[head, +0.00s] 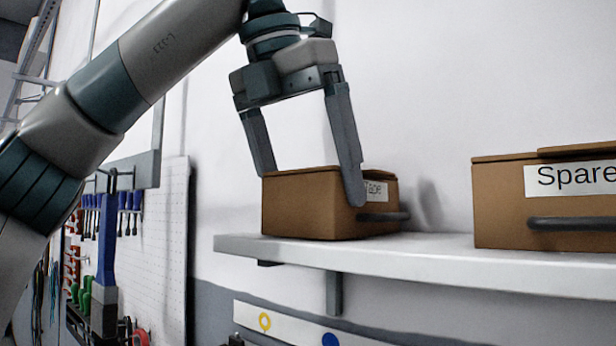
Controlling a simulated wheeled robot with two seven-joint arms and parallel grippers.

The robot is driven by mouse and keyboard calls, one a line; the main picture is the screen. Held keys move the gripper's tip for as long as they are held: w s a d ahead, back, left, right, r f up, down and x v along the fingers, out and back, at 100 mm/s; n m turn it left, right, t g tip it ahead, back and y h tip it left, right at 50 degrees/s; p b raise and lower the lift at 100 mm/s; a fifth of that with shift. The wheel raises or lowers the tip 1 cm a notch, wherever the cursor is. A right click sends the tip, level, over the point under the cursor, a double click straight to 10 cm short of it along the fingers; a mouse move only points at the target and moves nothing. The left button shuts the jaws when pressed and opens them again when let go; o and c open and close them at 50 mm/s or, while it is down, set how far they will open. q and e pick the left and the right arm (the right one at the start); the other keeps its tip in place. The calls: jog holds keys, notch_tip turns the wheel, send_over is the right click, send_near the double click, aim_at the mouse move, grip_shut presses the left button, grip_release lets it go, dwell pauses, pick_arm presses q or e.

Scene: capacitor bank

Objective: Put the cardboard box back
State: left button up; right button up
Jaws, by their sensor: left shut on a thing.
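A brown cardboard box (310,210) with a partly hidden white label ending in "Tape" and a dark handle is at the left end of the white shelf (450,262). It looks upright, with its underside at the shelf's surface; I cannot tell whether it fully rests there. My left gripper (312,188) reaches down from above and is shut on the box, one finger in front near the label, the other at its back left edge. The front finger covers part of the label. My right gripper is not in view.
A second brown box (500,210) labelled "Spare" stands on the shelf to the right, with a clear gap between the two. A white wall is behind. A pegboard (170,230) and hanging tools are at the left, below my left arm.

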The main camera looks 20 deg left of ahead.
pick_arm(q)
jog(key=shift+s+d, duration=0.1)
jog(key=shift+s, duration=0.05)
jog(key=o, duration=1)
jog(key=shift+f, duration=0.1)
jog(key=shift+r, duration=0.3)
jog(key=shift+v, duration=5.8)
jog(key=shift+s, duration=0.1)
